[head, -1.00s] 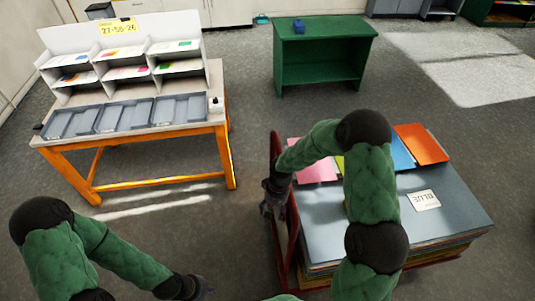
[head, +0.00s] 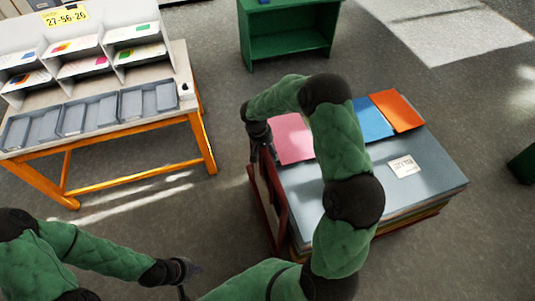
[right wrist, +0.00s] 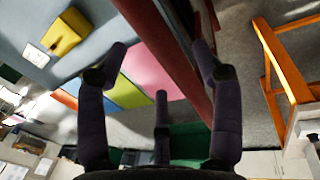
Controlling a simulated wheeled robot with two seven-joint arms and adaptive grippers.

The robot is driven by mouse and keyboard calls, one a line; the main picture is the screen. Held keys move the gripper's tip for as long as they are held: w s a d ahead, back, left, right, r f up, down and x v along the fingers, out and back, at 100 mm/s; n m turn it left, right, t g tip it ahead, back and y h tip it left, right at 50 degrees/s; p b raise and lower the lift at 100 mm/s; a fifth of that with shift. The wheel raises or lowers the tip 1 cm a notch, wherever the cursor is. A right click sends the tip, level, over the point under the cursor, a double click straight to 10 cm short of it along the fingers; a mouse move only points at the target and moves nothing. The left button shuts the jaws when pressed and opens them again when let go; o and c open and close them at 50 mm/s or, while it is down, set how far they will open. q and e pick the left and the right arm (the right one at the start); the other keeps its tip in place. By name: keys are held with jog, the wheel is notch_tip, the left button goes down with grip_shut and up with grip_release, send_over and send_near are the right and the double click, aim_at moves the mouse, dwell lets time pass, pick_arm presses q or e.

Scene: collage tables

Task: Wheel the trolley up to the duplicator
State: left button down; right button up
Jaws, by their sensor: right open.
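The trolley (head: 276,212) stands at centre right in the head view, with a dark red upright frame on its left side and a stack of large grey-blue sheets (head: 345,172) on its bed. My right gripper (head: 258,150) is at the far end of that frame. In the right wrist view my right gripper (right wrist: 160,85) is open, its fingers apart near the red bar (right wrist: 172,45); I cannot tell whether they touch it. My left gripper (head: 190,275) is low in the head view, left of the trolley and apart from it; its jaws are unclear. I cannot identify a duplicator.
A wooden table (head: 110,138) with orange legs, grey trays and white pigeonholes stands at left. A green open shelf (head: 290,42) stands at the back. A dark green object (head: 524,163) is at the right edge. Grey floor lies between them.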

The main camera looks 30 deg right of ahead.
aim_at(268, 155)
jog(key=shift+s+d+f, duration=0.1)
jog(key=shift+d+f, duration=0.05)
jog(key=shift+f, duration=0.65)
jog(key=shift+d+f, duration=0.15)
jog(key=shift+f, duration=0.65)
grip_shut()
